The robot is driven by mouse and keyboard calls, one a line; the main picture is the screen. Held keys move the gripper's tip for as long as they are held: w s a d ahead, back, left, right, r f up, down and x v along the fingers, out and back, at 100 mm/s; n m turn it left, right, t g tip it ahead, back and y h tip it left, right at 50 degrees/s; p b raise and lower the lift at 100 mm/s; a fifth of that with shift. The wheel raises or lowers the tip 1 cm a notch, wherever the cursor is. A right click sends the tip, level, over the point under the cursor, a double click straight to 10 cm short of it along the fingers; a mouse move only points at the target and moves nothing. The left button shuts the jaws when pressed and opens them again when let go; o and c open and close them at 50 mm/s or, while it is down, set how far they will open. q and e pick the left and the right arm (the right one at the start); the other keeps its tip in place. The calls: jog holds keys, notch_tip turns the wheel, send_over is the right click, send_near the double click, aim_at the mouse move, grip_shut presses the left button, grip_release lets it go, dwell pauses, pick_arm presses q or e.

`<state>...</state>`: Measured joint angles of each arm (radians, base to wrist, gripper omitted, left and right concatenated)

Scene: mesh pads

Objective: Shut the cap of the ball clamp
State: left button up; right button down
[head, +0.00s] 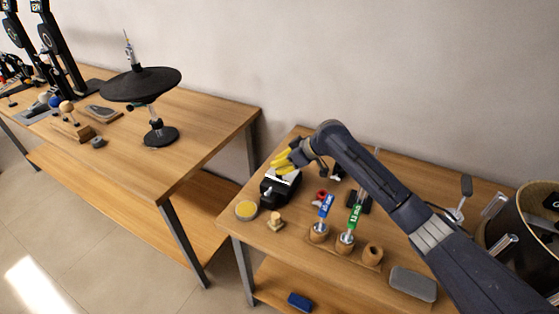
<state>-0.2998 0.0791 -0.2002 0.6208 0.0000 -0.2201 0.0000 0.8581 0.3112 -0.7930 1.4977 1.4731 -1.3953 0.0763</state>
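My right gripper (283,162), with yellow fingers, is at the end of the dark arm that comes in from the right. It is over the back left part of the right-hand table, above a black device with a pale top (280,187). This device may be the ball clamp, but it is too small to be sure, and the gripper partly covers it. I cannot tell whether its cap is up or down, whether the fingers touch it, or how far apart they are. My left gripper is not in view.
On the right-hand table (262,257) are a yellow round dish (246,210), a small wooden knob (275,221), blue (326,206) and green (355,215) handled tools in wooden holders, a grey block (413,284) and a drum (535,222). Another table with a black disc stand (140,84) is left.

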jog(key=shift+s+f, duration=0.15)
jog(key=shift+f, duration=0.05)
dwell(0.3)
